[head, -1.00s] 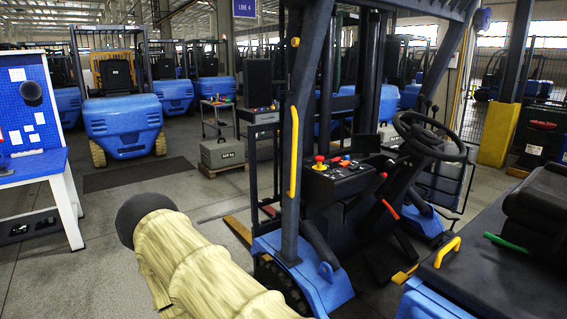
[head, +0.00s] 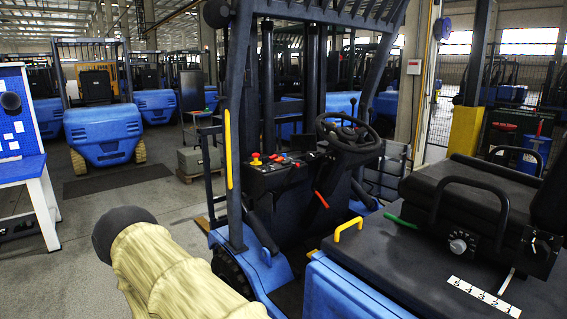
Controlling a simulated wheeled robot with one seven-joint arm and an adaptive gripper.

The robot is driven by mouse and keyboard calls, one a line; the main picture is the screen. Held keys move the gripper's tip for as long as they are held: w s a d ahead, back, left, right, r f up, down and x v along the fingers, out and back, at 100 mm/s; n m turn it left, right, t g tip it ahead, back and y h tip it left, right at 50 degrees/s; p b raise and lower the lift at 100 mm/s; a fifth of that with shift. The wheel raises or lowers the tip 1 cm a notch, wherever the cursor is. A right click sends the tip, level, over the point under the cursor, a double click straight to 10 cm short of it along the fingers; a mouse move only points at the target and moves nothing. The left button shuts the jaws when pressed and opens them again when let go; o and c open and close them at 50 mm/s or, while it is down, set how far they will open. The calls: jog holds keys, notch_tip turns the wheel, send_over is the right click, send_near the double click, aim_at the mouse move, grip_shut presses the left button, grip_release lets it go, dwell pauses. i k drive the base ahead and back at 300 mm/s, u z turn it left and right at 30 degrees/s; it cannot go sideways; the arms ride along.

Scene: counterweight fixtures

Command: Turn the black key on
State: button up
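The forklift's dashboard (head: 285,174) stands in the middle of the head view, with a red and yellow button (head: 256,159) and small red controls on top. I cannot make out the black key on it; it is too small or hidden. A silver dial (head: 458,244) and a dark bracket with a small light-coloured part (head: 541,244) sit on the seat's side at the right. My arm, in a beige sleeve (head: 185,268) with a dark rounded end, reaches in at lower left. My gripper is not in view.
The steering wheel (head: 348,134), black seat (head: 480,195) and yellow handle (head: 348,230) lie around the cab opening. A front pillar (head: 236,130) stands left of the dashboard. A blue workbench (head: 22,168) is at far left. Open floor (head: 95,205) lies between.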

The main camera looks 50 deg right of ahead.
aim_at(265, 159)
jog(key=k, duration=0.15)
jog(key=z, duration=0.95)
